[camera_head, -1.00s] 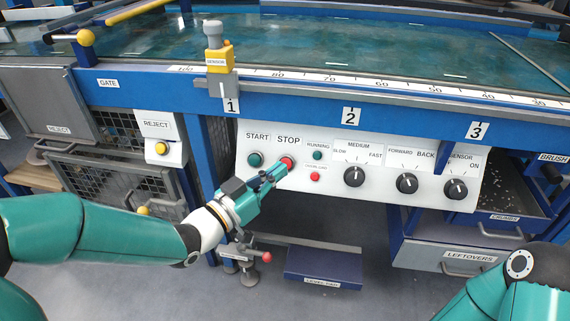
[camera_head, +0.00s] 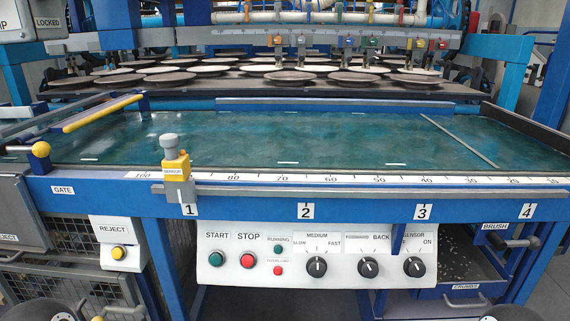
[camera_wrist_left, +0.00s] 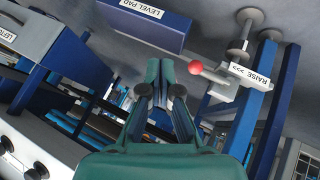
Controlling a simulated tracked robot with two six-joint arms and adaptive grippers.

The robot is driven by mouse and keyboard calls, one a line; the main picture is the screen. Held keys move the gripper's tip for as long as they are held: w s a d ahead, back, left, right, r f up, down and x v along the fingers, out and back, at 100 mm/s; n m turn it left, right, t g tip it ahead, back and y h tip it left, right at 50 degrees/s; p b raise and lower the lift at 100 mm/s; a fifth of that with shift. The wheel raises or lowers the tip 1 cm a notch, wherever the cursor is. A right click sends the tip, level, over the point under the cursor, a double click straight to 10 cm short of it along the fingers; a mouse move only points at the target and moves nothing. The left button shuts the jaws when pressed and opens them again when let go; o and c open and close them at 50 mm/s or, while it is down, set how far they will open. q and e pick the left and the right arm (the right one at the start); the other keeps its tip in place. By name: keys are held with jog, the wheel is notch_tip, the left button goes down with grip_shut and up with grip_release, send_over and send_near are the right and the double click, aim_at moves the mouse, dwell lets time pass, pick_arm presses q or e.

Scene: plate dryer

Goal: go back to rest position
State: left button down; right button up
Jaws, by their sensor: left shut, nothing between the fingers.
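My left gripper (camera_wrist_left: 160,72) shows only in the left wrist view. Its teal fingers are shut and empty, with the floor and the underside of the machine around them. In the head view neither gripper shows; only dark round parts of my arms show at the bottom edge. Nothing touches the STOP button.
The machine's blue front beam (camera_head: 350,208) crosses the view. A yellow-grey sensor (camera_head: 176,165) stands on its rail. In the left wrist view a red-knobbed lever (camera_wrist_left: 196,67), the RAISE label (camera_wrist_left: 249,75) and the LEVEL PAD box (camera_wrist_left: 140,20) are near the fingers.

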pick_arm(q)
jog(key=s+f+n+g+y, duration=0.1)
jog(key=s+f+g, duration=0.2)
jog(key=s, duration=0.4)
jog(key=s+f+n+g, duration=0.1)
jog(key=s+f+g, duration=0.25)
jog(key=s, duration=0.35)
notch_tip(320, 180, up, 38)
jog(key=p, duration=3.8)
jog(key=shift+a, duration=0.25)
jog(key=shift+w+d, duration=0.1)
